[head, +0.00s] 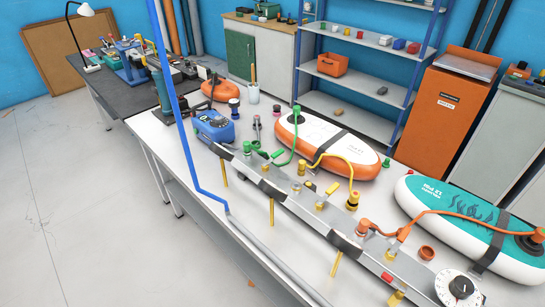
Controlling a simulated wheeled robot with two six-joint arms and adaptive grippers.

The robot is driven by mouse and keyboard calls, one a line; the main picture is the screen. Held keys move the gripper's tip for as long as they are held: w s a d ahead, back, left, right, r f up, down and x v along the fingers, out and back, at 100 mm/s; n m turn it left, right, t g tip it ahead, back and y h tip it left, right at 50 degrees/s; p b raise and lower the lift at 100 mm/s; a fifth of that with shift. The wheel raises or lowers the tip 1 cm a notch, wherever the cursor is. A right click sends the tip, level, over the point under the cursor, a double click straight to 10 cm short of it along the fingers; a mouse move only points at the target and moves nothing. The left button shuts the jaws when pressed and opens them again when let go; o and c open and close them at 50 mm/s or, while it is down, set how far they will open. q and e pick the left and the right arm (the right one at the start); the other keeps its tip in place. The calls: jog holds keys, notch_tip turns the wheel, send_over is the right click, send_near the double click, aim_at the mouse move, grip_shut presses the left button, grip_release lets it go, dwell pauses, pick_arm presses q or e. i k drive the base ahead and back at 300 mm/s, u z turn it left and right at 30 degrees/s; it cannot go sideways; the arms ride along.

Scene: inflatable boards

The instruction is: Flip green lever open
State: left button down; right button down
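A small green lever-like piece (277,153) sits behind the long metal rail (345,222), near its far left end. A green hose (294,150) curves from this spot to a green fitting (297,109) by the white and orange board (318,143). Another small green part (247,147) stands just left of it. The pieces are too small to tell the lever's exact angle. Neither of my grippers shows in the head view.
A yellow hose (345,160) and an orange hose (450,213) run to the boards, including a teal board (460,220) at right. A blue pump-like box (213,126) stands left of the rail. A dial (460,287) is at the near end. A blue line crosses the left foreground.

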aim_at(280, 151)
jog(key=u, duration=0.4)
jog(key=k, duration=0.35)
jog(key=u, duration=0.55)
jog(key=i, duration=0.8)
